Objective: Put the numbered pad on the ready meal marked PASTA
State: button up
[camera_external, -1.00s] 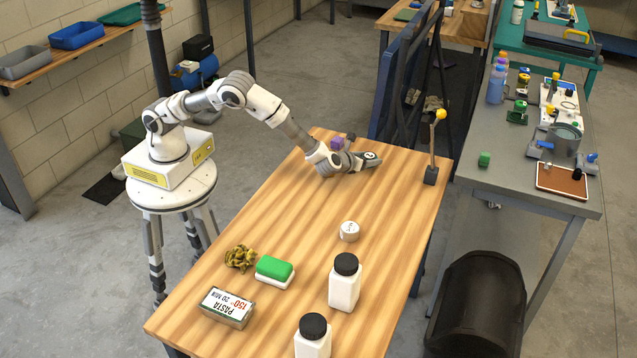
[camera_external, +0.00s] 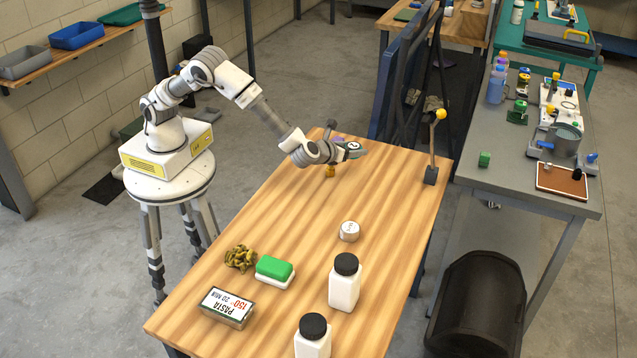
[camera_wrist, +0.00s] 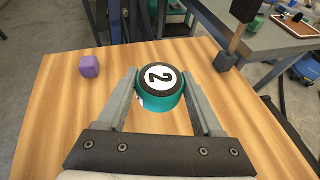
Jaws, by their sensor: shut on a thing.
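The numbered pad (camera_wrist: 160,78) is a round teal piece with a black top and a white disc marked 2. My gripper (camera_wrist: 160,92) is shut on it, with one finger at each side. In the external view my gripper (camera_external: 345,150) holds the pad (camera_external: 356,149) above the far end of the wooden table. The ready meal marked PASTA (camera_external: 228,306) is a flat tray with a white printed label. It lies at the near left of the table, well away from my gripper, with its top bare.
A purple cube (camera_wrist: 89,66) stands near the pad. On the table (camera_external: 310,225) are a white round piece (camera_external: 349,231), a green-and-white block (camera_external: 275,271), a brown crumpled thing (camera_external: 240,257) and two white bottles (camera_external: 344,285) with black lids. A post (camera_external: 432,150) stands at the right edge.

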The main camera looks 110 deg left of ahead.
jog(key=s+d+r+m+t+h+b, duration=0.1)
jog(key=d+m+t+h, duration=0.25)
jog(key=d, duration=1.45)
jog(key=s+d+r+m+t+h+b, duration=0.1)
jog(key=d+m+t+h, duration=0.3)
jog(key=d, duration=1.4)
jog(key=s+d+r+m+t+h+b, duration=0.1)
jog(key=s+d+m+h, duration=0.15)
jog(key=s+d, duration=0.5)
jog(key=s+d+m+h, duration=0.2)
jog(key=s+d+m, duration=0.15)
jog(key=d, duration=0.65)
jog(key=s+d+r+m+t+h+b, duration=0.1)
jog(key=s+d+m+h, duration=0.2)
jog(key=s+d, duration=0.5)
jog(key=b, duration=0.4)
send_over(225, 304)
jog(key=shift+n, duration=0.25)
notch_tip(225, 304, down, 7)
jog(key=shift+r, duration=0.1)
jog(key=shift+f+b, duration=0.7)
jog(key=shift+f, duration=1.3)
